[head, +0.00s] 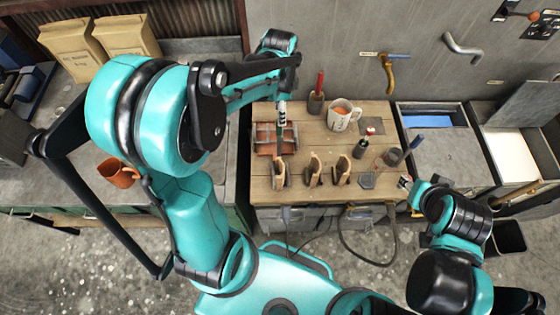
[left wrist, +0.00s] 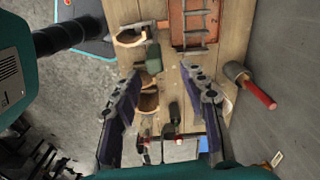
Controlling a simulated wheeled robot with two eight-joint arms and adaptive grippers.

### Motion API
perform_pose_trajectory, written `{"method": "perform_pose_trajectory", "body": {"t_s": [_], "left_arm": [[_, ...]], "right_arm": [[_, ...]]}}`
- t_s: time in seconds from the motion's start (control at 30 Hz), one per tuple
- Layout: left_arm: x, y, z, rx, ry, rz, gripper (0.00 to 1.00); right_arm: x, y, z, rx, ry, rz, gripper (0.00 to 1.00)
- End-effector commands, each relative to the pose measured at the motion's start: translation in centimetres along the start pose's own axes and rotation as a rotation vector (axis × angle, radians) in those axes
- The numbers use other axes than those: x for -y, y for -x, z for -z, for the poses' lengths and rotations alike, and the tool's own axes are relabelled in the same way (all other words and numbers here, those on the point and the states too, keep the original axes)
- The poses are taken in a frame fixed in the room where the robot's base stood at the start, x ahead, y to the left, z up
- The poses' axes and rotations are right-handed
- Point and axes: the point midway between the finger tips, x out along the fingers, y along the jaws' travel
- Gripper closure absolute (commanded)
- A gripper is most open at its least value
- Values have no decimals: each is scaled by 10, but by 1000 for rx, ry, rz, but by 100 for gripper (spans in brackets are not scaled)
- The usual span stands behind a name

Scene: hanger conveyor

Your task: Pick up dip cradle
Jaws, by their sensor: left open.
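A grey metal frame with crossbars, which looks like the dip cradle (head: 262,137), sits at the left of the wooden bench, in or over a reddish-orange tray (head: 270,153). In the left wrist view the cradle (left wrist: 194,32) is at the top, beyond the fingertips, with the orange tray (left wrist: 177,40) around it. My left gripper (head: 282,118) is above the cradle's right side in the head view and partly hides it. In the left wrist view the left gripper (left wrist: 160,78) is open and empty. My right gripper (head: 405,184) is by the bench's right front corner, too small to read.
Several curved wooden holders (head: 313,170) line the bench front. A mallet-like red-handled tool (left wrist: 258,92) is right of my left fingers.

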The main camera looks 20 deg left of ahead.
Motion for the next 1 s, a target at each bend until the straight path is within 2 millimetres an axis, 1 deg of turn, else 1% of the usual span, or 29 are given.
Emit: {"method": "perform_pose_trajectory", "body": {"t_s": [0.13, 0.37, 0.47, 0.6, 0.7, 0.8, 0.97, 1.0], "left_arm": [[4, -11, 0, 9, -37, -20, 57], [2, -37, -1, 10, -41, -22, 57], [-1, -49, -3, 10, -41, -21, 57], [-4, -70, -5, 10, -41, -21, 57], [-5, -81, -5, 9, -40, -21, 57], [-5, -85, -6, 9, -40, -20, 57], [-5, -85, -6, 9, -40, -20, 57], [-5, -85, -6, 9, -40, -20, 62]], "right_arm": [[0, 0, 0, 0, 0, 0, 60], [0, 0, 0, 0, 0, 0, 60], [0, 1, 0, 0, 0, 0, 60], [0, 2, 1, 0, 0, 0, 60], [0, 1, 1, 0, 0, 0, 60], [0, 1, 1, 0, 0, 0, 60], [0, 1, 1, 0, 0, 0, 60], [0, 1, 1, 0, 0, 0, 60]]}}
